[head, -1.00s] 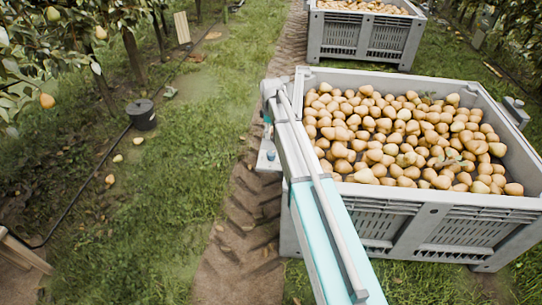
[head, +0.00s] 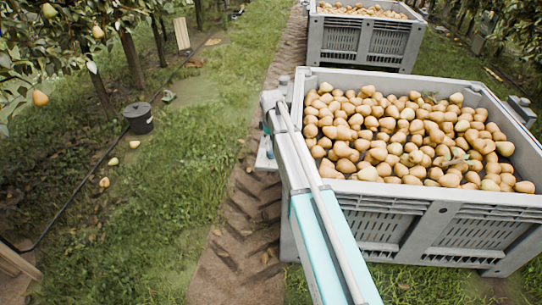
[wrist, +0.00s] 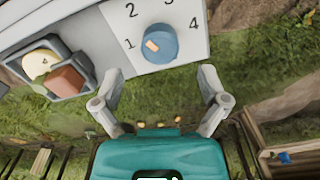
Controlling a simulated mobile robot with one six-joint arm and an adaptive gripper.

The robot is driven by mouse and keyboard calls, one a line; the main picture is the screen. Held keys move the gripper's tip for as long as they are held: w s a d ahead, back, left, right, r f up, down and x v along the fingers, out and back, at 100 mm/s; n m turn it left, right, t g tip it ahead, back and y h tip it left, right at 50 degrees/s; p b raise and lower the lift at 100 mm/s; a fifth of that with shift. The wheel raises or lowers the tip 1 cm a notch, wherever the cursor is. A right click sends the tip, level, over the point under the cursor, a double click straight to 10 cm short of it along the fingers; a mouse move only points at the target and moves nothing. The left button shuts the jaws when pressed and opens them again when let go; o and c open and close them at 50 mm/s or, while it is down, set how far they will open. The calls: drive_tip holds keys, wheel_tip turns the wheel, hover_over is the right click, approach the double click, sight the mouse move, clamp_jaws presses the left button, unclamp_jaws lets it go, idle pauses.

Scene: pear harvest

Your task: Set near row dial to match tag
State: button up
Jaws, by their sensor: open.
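In the wrist view a round blue dial (wrist: 159,43) with an orange mark sits on a white panel (wrist: 190,58) printed with the numbers 1 to 4. The orange mark lies left of the dial's middle, on the side of the 1. My gripper (wrist: 160,75) is open and empty, its two fingers spread below the dial and apart from it. In the head view my arm reaches forward along the near bin's left side; the dial is not visible there. I cannot make out a tag.
A grey holder (wrist: 62,80) with a yellow and a reddish-brown item is left of the panel. A grey bin full of pears (head: 430,207) stands right of my arm, another (head: 365,37) behind it. A black bucket (head: 139,117) stands on the grass at left.

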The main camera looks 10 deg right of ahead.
sight(271, 150)
drive_tip(key=shift+f+b, duration=2.15)
drive_tip(key=shift+f, duration=0.25)
drive_tip(key=c, duration=1.1)
